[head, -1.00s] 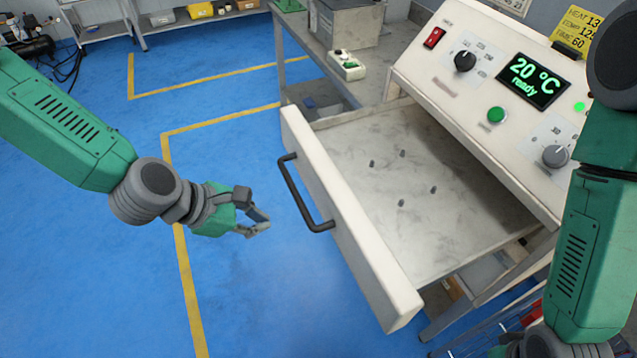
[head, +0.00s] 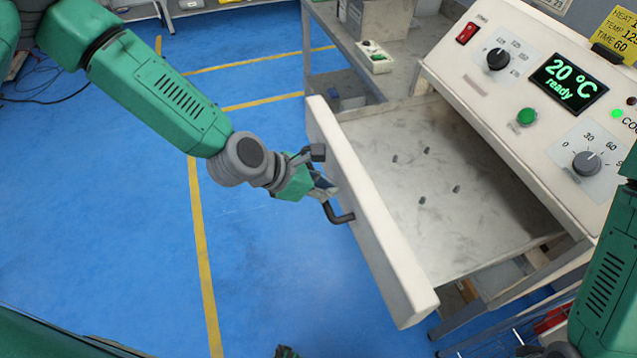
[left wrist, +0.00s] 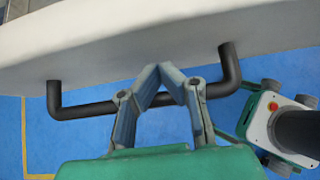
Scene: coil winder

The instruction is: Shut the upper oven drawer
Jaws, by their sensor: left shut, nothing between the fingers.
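The upper oven drawer (head: 375,225) stands pulled out, its white front panel facing my left arm. My right gripper is not clearly visible.
The oven's sloped control panel (head: 530,100) has a display reading 20 °C ready, knobs and a green button. A grey bench (head: 330,22) with a small switch box (head: 374,57) stands behind the drawer. Blue floor (head: 270,270) in front of the drawer is clear.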

